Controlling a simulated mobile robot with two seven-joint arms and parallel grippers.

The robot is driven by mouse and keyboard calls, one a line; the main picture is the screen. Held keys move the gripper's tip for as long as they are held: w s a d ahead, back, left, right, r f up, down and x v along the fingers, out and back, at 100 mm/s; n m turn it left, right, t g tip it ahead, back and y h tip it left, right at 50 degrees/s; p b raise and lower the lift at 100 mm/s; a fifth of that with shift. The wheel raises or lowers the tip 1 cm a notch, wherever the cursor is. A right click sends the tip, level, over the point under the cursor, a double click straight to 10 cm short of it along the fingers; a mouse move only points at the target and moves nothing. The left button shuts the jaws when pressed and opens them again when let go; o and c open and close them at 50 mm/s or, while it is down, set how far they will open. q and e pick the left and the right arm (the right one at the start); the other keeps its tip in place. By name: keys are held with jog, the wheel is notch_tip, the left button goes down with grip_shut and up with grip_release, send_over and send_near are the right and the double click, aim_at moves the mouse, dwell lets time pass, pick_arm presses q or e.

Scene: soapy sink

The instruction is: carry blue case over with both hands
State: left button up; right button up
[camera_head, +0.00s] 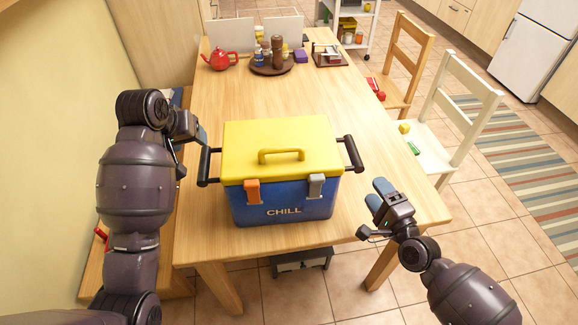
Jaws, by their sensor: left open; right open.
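The blue case (275,206) is a cooler marked CHILL with a yellow lid (281,139), a yellow top handle, an orange latch and a grey latch. It stands upright near the front end of the wooden table (232,104). Dark bar handles stick out on its left (204,166) and right (351,153) sides. My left gripper (201,137) is open just behind and left of the left handle, and I cannot tell whether it touches it. My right gripper (378,196) is open to the right of the case, in front of the right handle and apart from it.
A red teapot (221,60), a round tray (272,70) with bottles and a small rack (328,57) stand at the far end. The table's middle is clear. A white chair (452,118) and a wooden chair (402,66) stand along the right side.

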aim_at(203, 159)
pick_arm(q)
jog(key=shift+s+a+f+g, duration=0.15)
jog(key=shift+s+g, duration=0.25)
jog(key=shift+s, duration=0.55)
pick_arm(e)
jog(key=shift+s+r+m+t, duration=0.3)
jog(key=shift+r+m, duration=0.05)
jog(key=shift+m, duration=0.55)
pick_arm(q)
jog(key=shift+f, duration=0.1)
pick_arm(e)
jog(key=shift+w, duration=0.1)
pick_arm(q)
jog(key=x, duration=1)
jog(key=shift+w+f, duration=0.2)
jog(key=shift+f, duration=0.15)
pick_arm(e)
jog(key=x, duration=1)
jog(key=shift+w, duration=0.35)
pick_arm(q)
grip_shut()
pick_arm(e)
grip_shut()
